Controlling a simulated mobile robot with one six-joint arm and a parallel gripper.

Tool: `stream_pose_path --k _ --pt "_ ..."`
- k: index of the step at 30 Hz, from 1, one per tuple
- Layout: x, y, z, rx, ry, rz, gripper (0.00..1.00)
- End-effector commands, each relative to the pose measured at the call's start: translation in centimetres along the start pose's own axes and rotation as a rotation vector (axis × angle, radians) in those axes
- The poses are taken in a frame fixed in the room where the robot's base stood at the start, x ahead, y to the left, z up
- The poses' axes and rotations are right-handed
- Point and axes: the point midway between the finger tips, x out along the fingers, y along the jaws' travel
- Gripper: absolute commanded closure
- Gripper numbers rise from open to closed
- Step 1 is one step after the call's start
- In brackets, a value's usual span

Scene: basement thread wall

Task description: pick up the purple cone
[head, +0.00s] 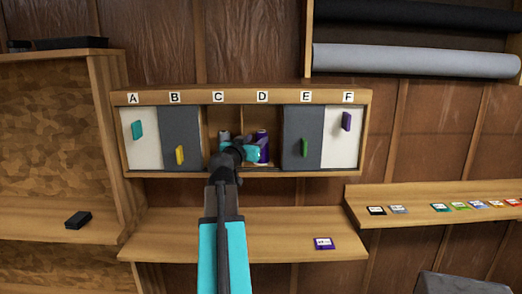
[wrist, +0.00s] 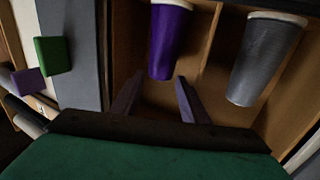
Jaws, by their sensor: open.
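The purple cone (head: 263,146) stands in the open compartment under label D, partly hidden behind my gripper in the head view. In the wrist view the purple cone (wrist: 168,42) shows its tapered side and a pale rim at one end. My gripper (wrist: 160,80) is open, its two fingers pointing toward the cone's narrower end. The fingers look lined up to either side of the cone; whether they touch it I cannot tell. Nothing is held between them.
A grey cone (wrist: 265,58) stands in the neighbouring compartment, behind a wooden divider (wrist: 207,45). A grey door with a green handle (head: 304,147) is beside compartment D. A lower shelf (head: 170,235) holds a purple-labelled card (head: 324,243).

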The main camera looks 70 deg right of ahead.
Motion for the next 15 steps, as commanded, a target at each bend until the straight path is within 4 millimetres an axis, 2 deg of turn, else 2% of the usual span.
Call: stream_pose_path --k 8,15 --pt "0.7 -0.1 -0.1 0.000 -0.001 0.000 0.59" --pt "3.2 -0.3 -0.2 -0.001 -0.002 0.000 0.59"
